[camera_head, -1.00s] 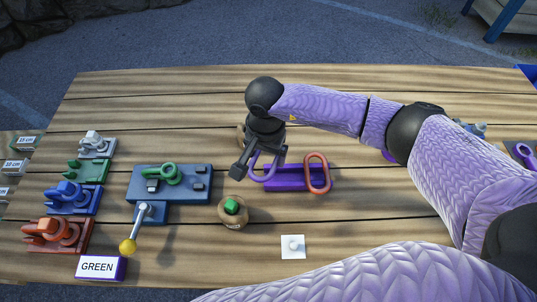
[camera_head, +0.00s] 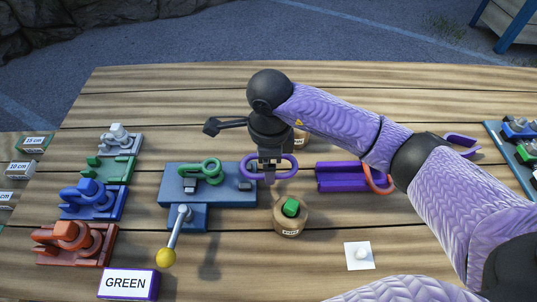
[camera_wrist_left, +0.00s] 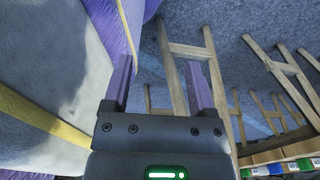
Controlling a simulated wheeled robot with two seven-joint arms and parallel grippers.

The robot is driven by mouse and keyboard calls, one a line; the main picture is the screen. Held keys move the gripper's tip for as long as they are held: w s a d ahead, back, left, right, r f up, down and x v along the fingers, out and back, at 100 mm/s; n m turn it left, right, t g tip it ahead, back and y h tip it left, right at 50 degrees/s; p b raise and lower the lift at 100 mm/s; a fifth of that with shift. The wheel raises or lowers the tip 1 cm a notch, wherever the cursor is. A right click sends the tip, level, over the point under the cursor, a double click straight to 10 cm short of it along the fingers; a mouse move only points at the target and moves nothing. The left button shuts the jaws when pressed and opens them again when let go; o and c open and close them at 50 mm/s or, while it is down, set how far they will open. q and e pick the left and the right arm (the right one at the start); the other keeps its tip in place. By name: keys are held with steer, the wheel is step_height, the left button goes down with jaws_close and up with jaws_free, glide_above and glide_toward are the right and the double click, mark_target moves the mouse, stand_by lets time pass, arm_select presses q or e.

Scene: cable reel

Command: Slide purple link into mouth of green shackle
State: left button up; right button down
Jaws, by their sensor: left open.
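The purple link (camera_head: 283,174) is an oval ring, held by my right gripper (camera_head: 270,170), which appears shut on its near side. It hangs above the right end of a blue block (camera_head: 225,200). The green shackle (camera_head: 208,165) stands on that block, to the left of the link. A small gap shows between shackle and link. The link's height over the block is hard to tell. My left gripper (camera_wrist_left: 160,82) is open and empty in the left wrist view, away from the table, and is not in the head view.
A lever with a yellow knob (camera_head: 166,257) stands in front of the block. A "GREEN" sign (camera_head: 128,283) is at front left. A round holder with a green piece (camera_head: 290,207) is just in front of the link.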

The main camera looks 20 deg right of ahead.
mark_target(250, 166)
steer(key=shift+f+b, duration=0.5)
steer(key=shift+f, duration=0.4)
steer(key=shift+a+f, duration=0.15)
steer(key=shift+f, duration=0.05)
steer(key=shift+w+a+r+b, duration=0.1)
steer(key=shift+w+a+b, duration=0.25)
steer(key=shift+a, duration=0.5)
steer(key=shift+w+a+b, duration=0.2)
steer(key=shift+a+b, duration=0.1)
steer(key=shift+a, duration=0.55)
arm_select(q)
steer(key=shift+g+y, duration=0.3)
steer(key=shift+s+a+f+b, duration=0.3)
steer(key=shift+a+f, duration=0.1)
steer(key=shift+f, duration=0.35)
steer(key=shift+s+a+f+b, duration=0.25)
steer(key=shift+s+a+f, duration=0.1)
steer(key=shift+f, duration=0.35)
steer(key=shift+s+a+f+b, duration=0.3)
steer(key=shift+a+f, duration=0.1)
steer(key=shift+f, duration=0.35)
arm_select(e)
steer(key=shift+w+a, duration=0.2)
steer(key=shift+a, duration=0.5)
steer(key=shift+w+a, duration=0.2)
steer(key=shift+a, duration=0.5)
steer(key=shift+w+a, duration=0.2)
steer(key=shift+a, duration=0.5)
